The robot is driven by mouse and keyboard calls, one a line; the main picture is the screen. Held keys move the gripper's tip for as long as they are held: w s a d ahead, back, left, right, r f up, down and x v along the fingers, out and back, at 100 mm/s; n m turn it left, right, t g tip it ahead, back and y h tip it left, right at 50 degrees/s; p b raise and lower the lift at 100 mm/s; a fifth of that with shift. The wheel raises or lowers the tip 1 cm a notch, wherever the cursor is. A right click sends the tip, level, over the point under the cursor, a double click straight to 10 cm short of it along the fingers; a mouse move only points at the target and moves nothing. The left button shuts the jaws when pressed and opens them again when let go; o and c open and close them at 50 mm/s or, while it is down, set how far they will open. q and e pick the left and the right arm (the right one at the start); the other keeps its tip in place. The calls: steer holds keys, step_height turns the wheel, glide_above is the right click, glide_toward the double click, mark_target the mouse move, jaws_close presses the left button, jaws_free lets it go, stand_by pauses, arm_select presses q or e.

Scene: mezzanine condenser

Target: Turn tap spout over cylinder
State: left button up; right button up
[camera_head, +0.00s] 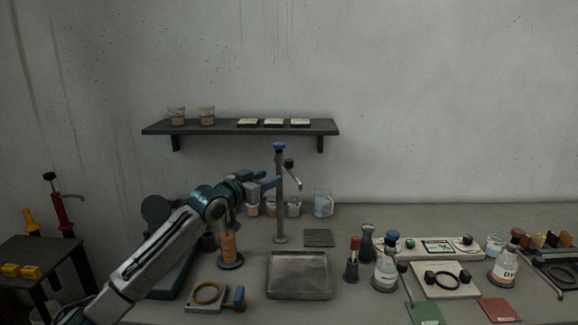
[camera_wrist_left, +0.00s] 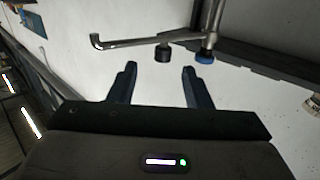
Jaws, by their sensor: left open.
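The tap (camera_head: 281,210) is a tall grey column with a blue cap on top. Its thin spout (camera_head: 295,175) leans out to the right and toward me, with a dark knob near the column. In the left wrist view the spout (camera_wrist_left: 125,42) crosses above the fingertips, with the dark knob (camera_wrist_left: 162,54) and blue cap beside it. A cylinder (camera_head: 229,246) with orange-brown contents stands on a blue base, left of the tap. My left gripper (camera_head: 264,180) is open beside the column, below the spout's top; nothing shows between its fingers (camera_wrist_left: 161,76). My right gripper is out of view.
A metal tray (camera_head: 298,292) lies in front of the tap. A wall shelf (camera_head: 240,128) is above and behind. Flasks, a panel and a balance-like plate (camera_head: 445,281) crowd the right side. A ring fixture (camera_head: 207,294) sits at front left.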

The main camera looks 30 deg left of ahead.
mark_target(286, 164)
arm_select(q)
steer(key=w+p, duration=0.1)
steer(key=w, duration=0.2)
steer(key=w+r+p, duration=0.1)
steer(key=w, duration=0.2)
steer(key=w+p, duration=0.2)
steer(key=w, duration=0.2)
steer(key=shift+d+r, duration=0.2)
steer(key=shift+r, duration=0.05)
steer(key=shift+w+f, duration=0.1)
steer(key=shift+w, duration=0.35)
jaws_close()
